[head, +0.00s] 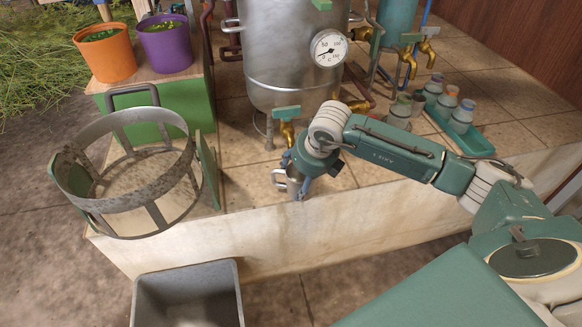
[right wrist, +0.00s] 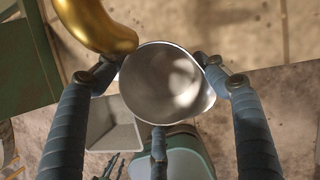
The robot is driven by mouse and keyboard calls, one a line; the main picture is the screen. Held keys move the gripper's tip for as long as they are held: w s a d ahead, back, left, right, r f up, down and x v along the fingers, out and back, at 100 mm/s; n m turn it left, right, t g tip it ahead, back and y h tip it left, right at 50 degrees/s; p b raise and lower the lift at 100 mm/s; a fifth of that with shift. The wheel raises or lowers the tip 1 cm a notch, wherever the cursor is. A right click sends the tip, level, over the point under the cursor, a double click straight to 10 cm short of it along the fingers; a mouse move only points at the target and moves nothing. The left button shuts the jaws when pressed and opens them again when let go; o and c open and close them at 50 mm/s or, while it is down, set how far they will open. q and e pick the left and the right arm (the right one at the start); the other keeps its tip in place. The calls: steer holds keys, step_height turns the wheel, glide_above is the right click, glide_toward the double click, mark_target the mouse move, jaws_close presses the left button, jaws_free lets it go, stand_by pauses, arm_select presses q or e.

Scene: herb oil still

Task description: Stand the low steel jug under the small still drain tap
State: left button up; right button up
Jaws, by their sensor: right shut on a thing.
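My right gripper (head: 297,172) is shut on the low steel jug (head: 282,180), near the front edge of the tiled platform. The gripper partly hides the jug. In the right wrist view the jug (right wrist: 165,82) is empty and lies between the fingers. A brass tap (head: 287,131) with a green handle hangs at the base of the steel still (head: 290,60), just behind the gripper. In the right wrist view the brass spout (right wrist: 95,25) shows at the jug's upper left rim. I cannot tell whether the jug touches the tiles. My left gripper is out of view.
A metal ring basket (head: 130,205) stands at the left, beside a green crate with orange (head: 105,54) and purple (head: 165,45) pots. A grey bin (head: 188,272) is below the platform. A teal tray (head: 472,142) with jars is at the right. More brass taps (head: 407,62) are behind.

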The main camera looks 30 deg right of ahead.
mark_target(290, 166)
steer(key=w, duration=0.5)
steer(key=shift+w+a, duration=0.1)
steer(key=shift+a, duration=0.15)
steer(key=shift+f, duration=0.35)
steer(key=shift+s, duration=0.2)
steer(key=o, duration=1.1)
steer(key=shift+o, duration=0.6)
steer(key=shift+r, duration=0.1)
